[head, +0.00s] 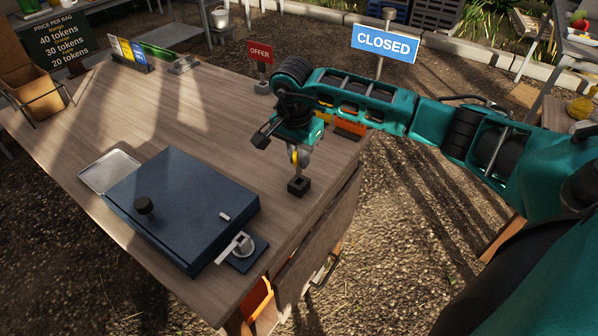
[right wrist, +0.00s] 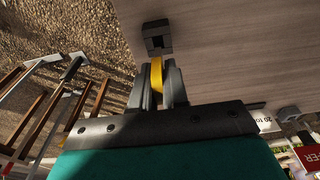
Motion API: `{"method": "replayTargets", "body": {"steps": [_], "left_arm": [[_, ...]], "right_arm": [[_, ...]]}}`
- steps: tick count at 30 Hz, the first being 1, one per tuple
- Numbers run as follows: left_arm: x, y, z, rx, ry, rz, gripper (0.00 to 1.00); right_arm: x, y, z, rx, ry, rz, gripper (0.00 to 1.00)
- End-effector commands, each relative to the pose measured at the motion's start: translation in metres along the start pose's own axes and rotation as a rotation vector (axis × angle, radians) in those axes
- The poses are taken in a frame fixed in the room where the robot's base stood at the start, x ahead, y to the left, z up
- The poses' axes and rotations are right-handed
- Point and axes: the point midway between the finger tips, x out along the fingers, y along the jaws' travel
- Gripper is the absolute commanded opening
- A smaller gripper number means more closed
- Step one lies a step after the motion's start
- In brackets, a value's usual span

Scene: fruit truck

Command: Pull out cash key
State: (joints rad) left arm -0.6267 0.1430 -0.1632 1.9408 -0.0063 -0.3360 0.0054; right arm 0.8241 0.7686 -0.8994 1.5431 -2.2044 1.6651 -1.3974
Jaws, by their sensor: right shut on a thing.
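My right gripper (head: 297,168) points down at the table's right side, its fingers shut on a yellow key (head: 295,155). The yellow piece also shows between the fingers in the right wrist view (right wrist: 156,72). A small black square block (head: 299,187) lies directly below the fingertips. The block also shows just past the yellow piece in the right wrist view (right wrist: 156,38), with an opening in it. I cannot tell whether the key's lower end is still inside the block. My left gripper is not in view.
A dark blue cash box (head: 180,200) with a black knob stands on the wooden table (head: 215,110), with a metal tray (head: 110,170) to its left and a grey fitting (head: 241,250) at its front right. A red OFFER sign (head: 260,54) stands behind. The table's middle is clear.

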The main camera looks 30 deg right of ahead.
Motion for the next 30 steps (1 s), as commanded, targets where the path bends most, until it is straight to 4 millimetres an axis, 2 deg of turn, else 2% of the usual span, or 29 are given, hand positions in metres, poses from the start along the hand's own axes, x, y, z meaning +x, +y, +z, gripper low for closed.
{"method": "replayTargets", "body": {"steps": [22, 30], "left_arm": [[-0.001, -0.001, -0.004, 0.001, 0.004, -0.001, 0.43], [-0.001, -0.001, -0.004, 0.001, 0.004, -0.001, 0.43]], "right_arm": [[-0.038, 0.000, -0.005, 0.001, 0.000, -0.001, 0.00], [-0.045, 0.000, -0.005, 0.000, 0.000, 0.000, 0.00]]}}
